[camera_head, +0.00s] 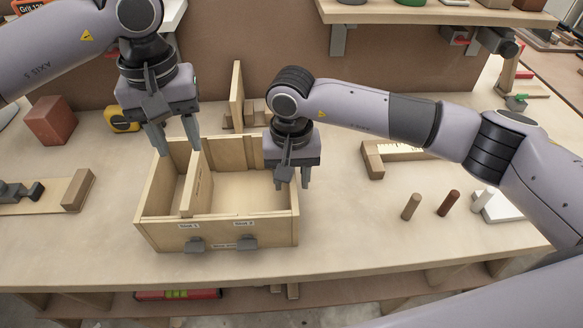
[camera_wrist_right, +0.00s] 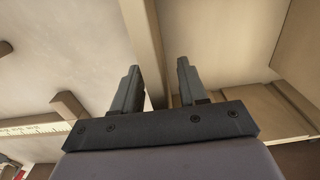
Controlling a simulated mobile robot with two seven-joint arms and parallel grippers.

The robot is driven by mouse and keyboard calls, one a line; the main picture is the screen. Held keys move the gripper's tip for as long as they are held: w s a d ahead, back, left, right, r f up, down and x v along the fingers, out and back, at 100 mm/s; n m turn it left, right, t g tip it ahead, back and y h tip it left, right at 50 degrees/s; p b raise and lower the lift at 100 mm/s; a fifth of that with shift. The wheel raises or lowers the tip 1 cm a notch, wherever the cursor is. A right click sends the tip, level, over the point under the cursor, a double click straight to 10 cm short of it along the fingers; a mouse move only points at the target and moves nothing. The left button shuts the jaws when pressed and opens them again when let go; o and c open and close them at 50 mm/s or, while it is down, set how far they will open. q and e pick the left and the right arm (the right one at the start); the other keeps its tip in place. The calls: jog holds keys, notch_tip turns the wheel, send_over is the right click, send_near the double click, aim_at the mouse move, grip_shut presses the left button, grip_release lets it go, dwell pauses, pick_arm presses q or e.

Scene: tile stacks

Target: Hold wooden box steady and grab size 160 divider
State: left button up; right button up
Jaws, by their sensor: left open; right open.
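The wooden box (camera_head: 272,228) stands open on the bench, with slot labels and two grey clips on its front. A thin wooden divider (camera_head: 197,184) stands inside, left of the middle. I cannot read its size. My left gripper (camera_head: 176,148) is open above the box's left part, near the divider's far end; contact is unclear. My right gripper (camera_head: 291,184) is open at the box's right wall. In the right wrist view the open fingers (camera_wrist_right: 156,85) lie on either side of that wall (camera_wrist_right: 146,40). Another upright thin board (camera_head: 237,92) stands behind the box.
A reddish block (camera_head: 51,120) and yellow tape measure (camera_head: 122,119) are at left. A wooden square with a ruler (camera_head: 374,160) and two dowels (camera_head: 411,206) (camera_head: 448,203) are at right. A shelf (camera_head: 430,14) overhangs the back. The bench front is clear.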

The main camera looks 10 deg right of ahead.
grip_shut()
dwell(2.0)
